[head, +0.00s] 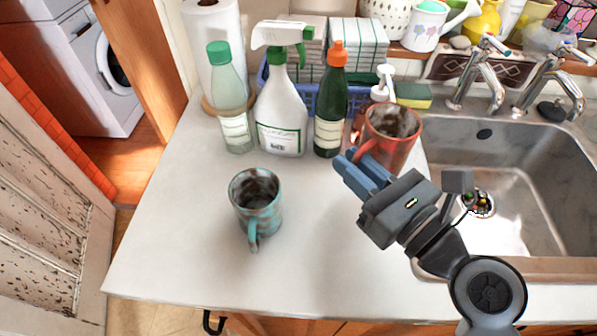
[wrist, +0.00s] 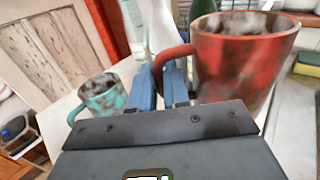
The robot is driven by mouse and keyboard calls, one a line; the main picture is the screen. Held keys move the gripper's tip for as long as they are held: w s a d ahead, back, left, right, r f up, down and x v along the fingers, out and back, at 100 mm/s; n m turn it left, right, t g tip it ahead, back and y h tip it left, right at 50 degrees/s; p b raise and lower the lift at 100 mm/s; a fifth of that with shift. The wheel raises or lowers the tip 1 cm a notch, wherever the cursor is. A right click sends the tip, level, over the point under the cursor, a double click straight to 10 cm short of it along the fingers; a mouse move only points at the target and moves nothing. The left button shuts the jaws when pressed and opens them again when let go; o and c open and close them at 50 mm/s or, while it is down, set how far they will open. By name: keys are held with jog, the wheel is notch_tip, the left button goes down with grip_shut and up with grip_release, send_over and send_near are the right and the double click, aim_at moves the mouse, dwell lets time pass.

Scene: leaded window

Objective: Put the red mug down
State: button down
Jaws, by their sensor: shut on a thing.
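The red mug (head: 391,140) is at the back right of the white counter, close to the sink's left edge. In the wrist view the red mug (wrist: 240,62) is upright, with its handle toward my fingers. My gripper (head: 362,172) has blue fingers shut on the mug's handle; they also show in the wrist view (wrist: 160,85). The mug's base is partly hidden by my gripper, so I cannot tell whether it touches the counter.
A teal mug (head: 257,205) stands on the counter (head: 180,240) at left. A green bottle (head: 331,105), a spray bottle (head: 281,105) and a clear bottle (head: 229,100) stand behind. The sink (head: 530,180) is at right. The counter's front middle is clear.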

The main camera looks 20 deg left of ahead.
jog(key=a+f, duration=0.1)
jog(key=a, duration=0.1)
jog(key=a+f, duration=0.1)
jog(key=a, duration=0.1)
jog(key=a+f, duration=0.2)
jog(key=shift+w+a, duration=0.2)
jog(key=shift+a, duration=0.15)
jog(key=shift+a+f, duration=0.15)
jog(key=shift+f, duration=0.1)
jog(key=shift+f+b, duration=0.5)
jog(key=shift+f, duration=1.3)
jog(key=shift+f, duration=0.1)
jog(key=c, duration=1.1)
grip_release()
jog(key=shift+f, duration=0.1)
